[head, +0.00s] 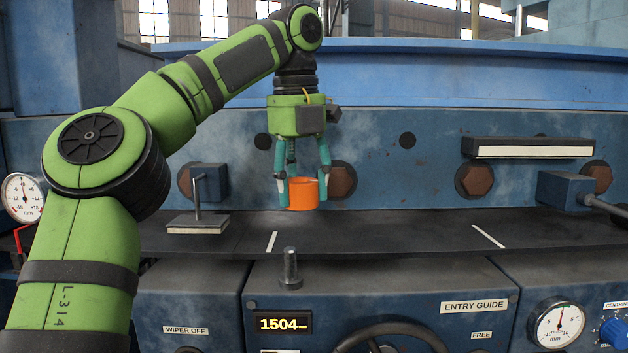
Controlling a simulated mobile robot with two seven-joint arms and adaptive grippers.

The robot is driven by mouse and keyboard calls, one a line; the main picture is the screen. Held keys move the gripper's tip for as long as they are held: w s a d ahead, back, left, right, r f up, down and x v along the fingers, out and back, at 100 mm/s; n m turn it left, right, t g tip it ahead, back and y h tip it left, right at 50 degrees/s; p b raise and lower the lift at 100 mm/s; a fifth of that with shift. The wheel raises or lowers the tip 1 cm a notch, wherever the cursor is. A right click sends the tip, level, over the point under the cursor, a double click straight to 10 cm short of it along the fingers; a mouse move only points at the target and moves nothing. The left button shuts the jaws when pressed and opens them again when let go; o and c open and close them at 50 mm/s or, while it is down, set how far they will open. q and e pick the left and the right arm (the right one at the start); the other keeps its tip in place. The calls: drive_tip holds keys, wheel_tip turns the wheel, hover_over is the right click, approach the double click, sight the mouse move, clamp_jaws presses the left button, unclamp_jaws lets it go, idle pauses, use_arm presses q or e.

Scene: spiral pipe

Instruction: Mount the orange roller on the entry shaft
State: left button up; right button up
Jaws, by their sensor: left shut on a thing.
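The orange roller (304,194) is a short upright cylinder. My left gripper (301,185) points straight down and is shut on the roller, with one finger on each side of its wall. The roller appears to be above the dark strip (380,232); whether it touches the strip I cannot tell. A grey upright metal pin (290,268), which looks like the entry shaft, stands on the front housing, nearer to me and lower in the picture than the roller. The pin is bare. My right gripper is not in view.
A bracket with a flat foot (197,222) stands on the strip at the left. A dial gauge (23,198) is at far left, another (559,325) at lower right. A dark handwheel (390,335) sits below the pin. Large bolts (475,180) stud the back wall.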

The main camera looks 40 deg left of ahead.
sight(289, 208)
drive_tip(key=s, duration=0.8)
use_arm(q)
drive_tip(key=shift+s+f+b, duration=0.25)
drive_tip(key=shift+s+b, duration=0.05)
drive_tip(key=shift+s, duration=0.2)
drive_tip(key=shift+s+f+b, duration=0.25)
drive_tip(key=shift+s+b, duration=0.05)
drive_tip(key=shift+s, duration=0.2)
drive_tip(key=shift+s+f+b, duration=0.35)
drive_tip(key=shift+f+b, duration=0.25)
drive_tip(key=shift+f, duration=0.2)
drive_tip(key=shift+s+f, duration=0.1)
drive_tip(key=shift+f, duration=0.25)
drive_tip(key=shift+w+f+b, duration=0.25)
drive_tip(key=shift+f+b, duration=0.5)
drive_tip(key=shift+f, duration=0.1)
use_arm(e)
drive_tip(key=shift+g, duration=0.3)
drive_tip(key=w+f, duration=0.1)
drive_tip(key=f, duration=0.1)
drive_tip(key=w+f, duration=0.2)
use_arm(q)
drive_tip(key=shift+s, duration=0.1)
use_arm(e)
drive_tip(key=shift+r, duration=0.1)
